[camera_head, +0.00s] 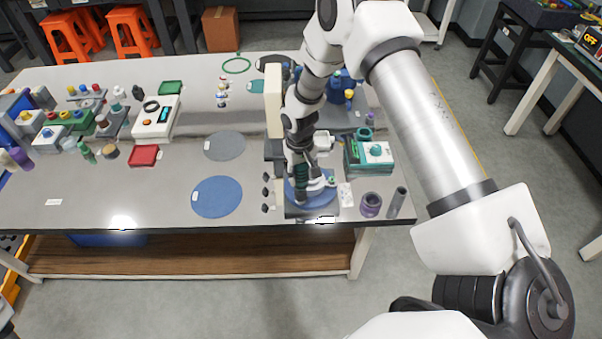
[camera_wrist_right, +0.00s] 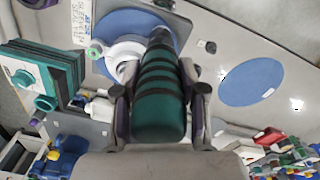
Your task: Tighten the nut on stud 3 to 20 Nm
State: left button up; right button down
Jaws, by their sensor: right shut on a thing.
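My right gripper (camera_head: 299,158) points down over the front right of the table. It is shut on a dark green tool handle with black bands (camera_wrist_right: 158,105); the handle also shows in the head view (camera_head: 301,178). The tool's dark lower end reaches a white round flange (camera_wrist_right: 122,57) on a blue disc (camera_wrist_right: 131,22). A small pale green piece (camera_wrist_right: 95,50) sits at the flange's edge. The tool and gripper hide part of the flange. Stud numbers and the nut under the tool cannot be made out. My left gripper is not in view.
A green-topped stack (camera_head: 376,152) stands right of the flange. A purple ring (camera_head: 371,205) and a grey cylinder (camera_head: 396,202) stand near the front edge. A tall cream block (camera_head: 273,101) stands behind left.

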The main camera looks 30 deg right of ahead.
jog(key=shift+w+r+p, duration=0.1)
jog(key=shift+r+p, duration=0.8)
jog(key=shift+r, duration=0.05)
jog(key=shift+r+p, duration=1.15)
jog(key=shift+r, duration=0.4)
